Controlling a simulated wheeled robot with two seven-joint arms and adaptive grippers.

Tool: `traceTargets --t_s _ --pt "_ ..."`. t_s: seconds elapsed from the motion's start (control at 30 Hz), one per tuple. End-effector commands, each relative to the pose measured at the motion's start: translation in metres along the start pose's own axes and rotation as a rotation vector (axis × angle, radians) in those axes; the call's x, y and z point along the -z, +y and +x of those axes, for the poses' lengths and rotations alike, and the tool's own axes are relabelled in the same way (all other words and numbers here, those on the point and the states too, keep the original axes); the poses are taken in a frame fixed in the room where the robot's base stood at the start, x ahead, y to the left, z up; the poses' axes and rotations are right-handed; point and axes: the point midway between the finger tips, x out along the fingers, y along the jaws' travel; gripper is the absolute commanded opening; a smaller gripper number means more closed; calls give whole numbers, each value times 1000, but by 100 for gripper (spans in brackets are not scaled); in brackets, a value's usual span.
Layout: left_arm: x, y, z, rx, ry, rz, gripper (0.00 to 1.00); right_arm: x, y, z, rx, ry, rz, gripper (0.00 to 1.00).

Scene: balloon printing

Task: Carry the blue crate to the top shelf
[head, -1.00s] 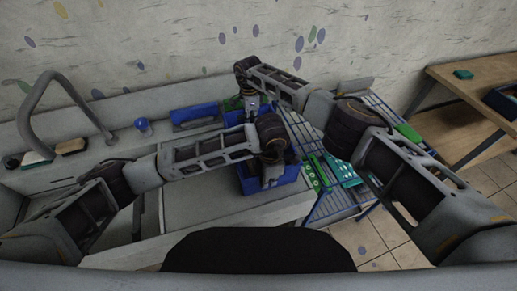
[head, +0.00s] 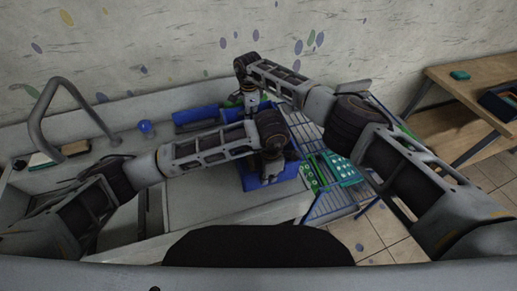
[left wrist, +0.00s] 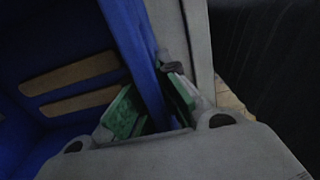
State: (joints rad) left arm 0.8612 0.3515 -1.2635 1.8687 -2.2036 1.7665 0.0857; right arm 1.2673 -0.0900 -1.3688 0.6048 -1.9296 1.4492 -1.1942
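The blue crate (head: 285,185) stands on the pale counter in the head view, partly hidden under both my arms. My left gripper (head: 270,178) is at its near side. In the left wrist view, a blue crate wall (left wrist: 133,45) runs between the two green-padded fingers of the left gripper (left wrist: 155,108), which appear shut on it. My right gripper (head: 251,104) points down at the crate's far side. Its fingers are mostly hidden, so I cannot tell whether they hold the rim.
A wire shelf rack (head: 325,205) with green pieces (head: 346,170) stands right of the counter. A blue box (head: 196,117) and a blue knob-like object (head: 146,127) are at the back. A faucet (head: 45,112) is at left, a wooden table (head: 455,88) at far right.

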Motion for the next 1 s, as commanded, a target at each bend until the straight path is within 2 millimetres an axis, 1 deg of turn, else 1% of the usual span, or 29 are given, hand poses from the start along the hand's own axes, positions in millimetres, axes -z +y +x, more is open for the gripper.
traceTargets --t_s 0.03,0.1,0.4,1.0 --pt "0 1 -5 -2 -1 -1 0 0 0 -4 -1 0 0 0" --pt "0 1 -8 -2 -1 -1 0 0 0 -7 -1 0 0 0" --pt "0 1 -16 -2 -1 -1 0 0 0 -16 -1 0 0 0" --pt "0 1 -17 -2 -1 -1 0 0 0 -16 -1 0 -1 0"
